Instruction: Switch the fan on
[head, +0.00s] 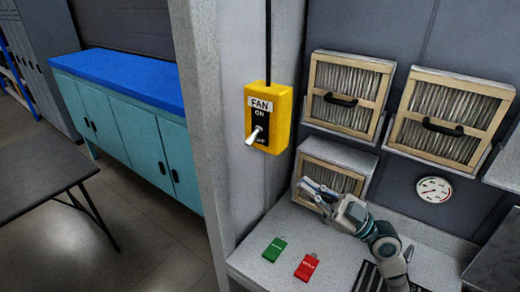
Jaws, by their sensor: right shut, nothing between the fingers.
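The yellow fan switch box (282,120) hangs on the grey wall post, with a white FAN label and an ON mark above its lever. The silver toggle lever (253,136) sticks out and tilts downward, toward the lower mark, which is partly hidden. My right gripper (314,188) is below and to the right of the box, well apart from it, in front of the lower filter. It is shut and empty. My left gripper is not in view.
Wood-framed filters (446,118) with black handles sit on the back panel, near a round gauge (433,189). A green tag (275,249) and a red tag (307,267) lie on the grey bench (250,262). A blue-topped cabinet (120,75) and dark table (40,178) stand left.

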